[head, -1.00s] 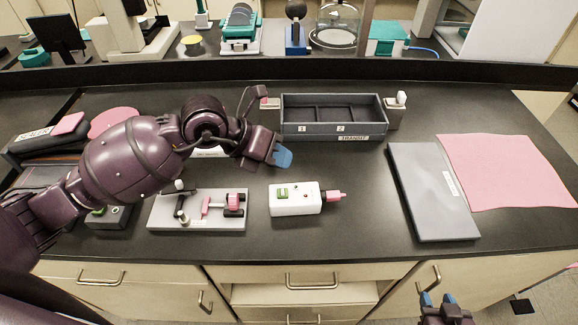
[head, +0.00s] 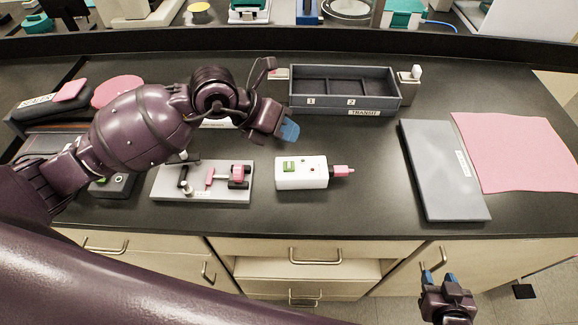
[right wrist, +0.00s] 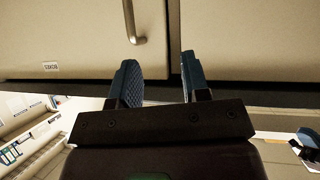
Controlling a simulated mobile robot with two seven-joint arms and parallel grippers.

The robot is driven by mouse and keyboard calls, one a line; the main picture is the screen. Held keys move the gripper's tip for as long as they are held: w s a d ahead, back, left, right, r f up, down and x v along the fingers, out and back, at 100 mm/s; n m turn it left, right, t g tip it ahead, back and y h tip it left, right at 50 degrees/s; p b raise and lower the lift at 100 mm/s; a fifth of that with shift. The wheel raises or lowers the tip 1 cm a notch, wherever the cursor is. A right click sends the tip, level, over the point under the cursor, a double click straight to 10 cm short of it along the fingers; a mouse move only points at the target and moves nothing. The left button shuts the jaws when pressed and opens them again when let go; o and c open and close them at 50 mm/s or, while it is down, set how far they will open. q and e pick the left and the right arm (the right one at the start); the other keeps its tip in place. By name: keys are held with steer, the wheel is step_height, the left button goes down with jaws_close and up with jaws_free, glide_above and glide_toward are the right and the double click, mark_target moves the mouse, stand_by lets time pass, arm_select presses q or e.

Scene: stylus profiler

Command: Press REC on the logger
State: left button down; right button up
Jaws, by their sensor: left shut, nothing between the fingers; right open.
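The logger appears to be the small white box (head: 301,174) with a green patch, a small red button (head: 312,168) and a pink plug (head: 342,171) at its right end. It lies flat on the black bench top. My left gripper (head: 288,131) is shut and empty, its blue tips above the bench, just behind the white box and apart from it. My right gripper (head: 439,279) is open and empty, low in front of the bench; in the right wrist view its two blue fingers (right wrist: 159,82) stand apart before a cabinet front.
A grey fixture plate (head: 203,181) with pink parts stands left of the white box. A dark tray labelled TRANSIT (head: 344,88) stands behind it. A grey slab (head: 444,170) and a pink cloth (head: 512,150) lie at right. The bench between box and slab is clear.

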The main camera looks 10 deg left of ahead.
arm_select(q)
steer(key=b, duration=0.3)
glide_above(287, 164)
step_height(287, 164, down, 5)
steer(key=shift+r, duration=0.15)
steer(key=shift+f, duration=0.85)
arm_select(e)
steer(key=shift+g, duration=0.3)
steer(key=f, duration=0.1)
steer(key=s+f, duration=0.1)
steer(key=f, duration=0.3)
steer(key=shift+s+d+f, duration=0.1)
steer(key=shift+s+f, duration=0.15)
steer(key=shift+w+r, duration=0.1)
steer(key=shift+w+r, duration=0.3)
steer(key=shift+w, duration=0.2)
steer(key=shift+s, duration=0.1)
steer(key=shift+s+f, duration=0.4)
steer(key=shift+s, duration=0.1)
